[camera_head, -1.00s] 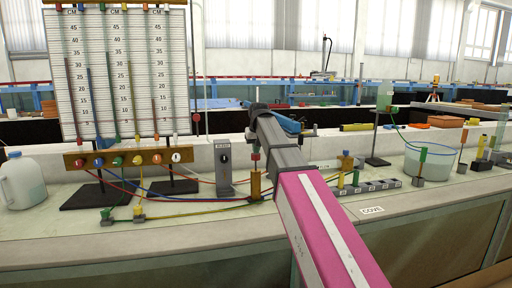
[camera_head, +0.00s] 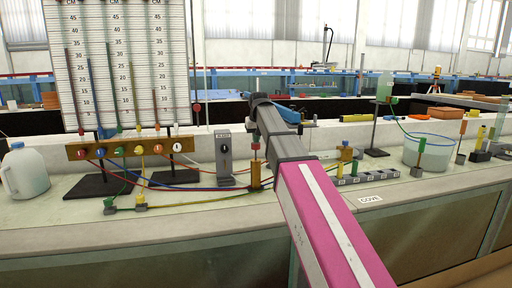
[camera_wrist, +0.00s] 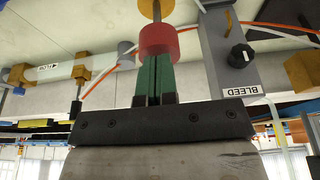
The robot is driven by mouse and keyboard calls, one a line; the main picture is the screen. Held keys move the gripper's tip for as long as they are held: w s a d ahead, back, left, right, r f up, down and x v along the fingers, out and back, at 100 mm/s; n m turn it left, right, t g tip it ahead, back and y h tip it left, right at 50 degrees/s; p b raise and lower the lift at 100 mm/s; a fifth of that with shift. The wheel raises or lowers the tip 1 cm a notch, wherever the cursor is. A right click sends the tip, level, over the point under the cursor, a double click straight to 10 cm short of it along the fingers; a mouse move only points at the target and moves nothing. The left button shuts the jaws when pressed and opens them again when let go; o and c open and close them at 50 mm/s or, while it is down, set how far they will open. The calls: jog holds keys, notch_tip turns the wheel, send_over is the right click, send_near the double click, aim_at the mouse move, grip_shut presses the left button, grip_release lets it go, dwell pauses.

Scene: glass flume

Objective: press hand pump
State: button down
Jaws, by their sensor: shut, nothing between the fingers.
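The hand pump (camera_head: 256,175) stands on the bench as a small brass-coloured body with a red knob on top, just left of my arm. In the wrist view its red knob (camera_wrist: 158,41) is large, with the brass shaft behind it. My gripper (camera_wrist: 155,66) is shut and empty, its green fingers together and pointing straight at the knob. The fingertips overlap the knob's near edge in the picture; I cannot tell whether they touch.
A grey bleed box (camera_head: 224,159) with a black dial stands left of the pump; its dial (camera_wrist: 240,55) is beside my fingers. Coloured tubes (camera_head: 190,188) run to a manometer board (camera_head: 120,65). A jug (camera_head: 23,172) is at left, a water basin (camera_head: 428,153) at right.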

jog(key=v, duration=1)
dwell(2.1)
notch_tip(320, 180, up, 5)
jog(key=shift+s+r, duration=0.1)
dwell(0.4)
jog(key=x, duration=0.8)
jog(key=s+x, duration=0.1)
jog(key=x, duration=0.4)
jog(key=shift+d+f, duration=0.1)
jog(key=shift+f, duration=0.55)
jog(key=shift+f, duration=0.1)
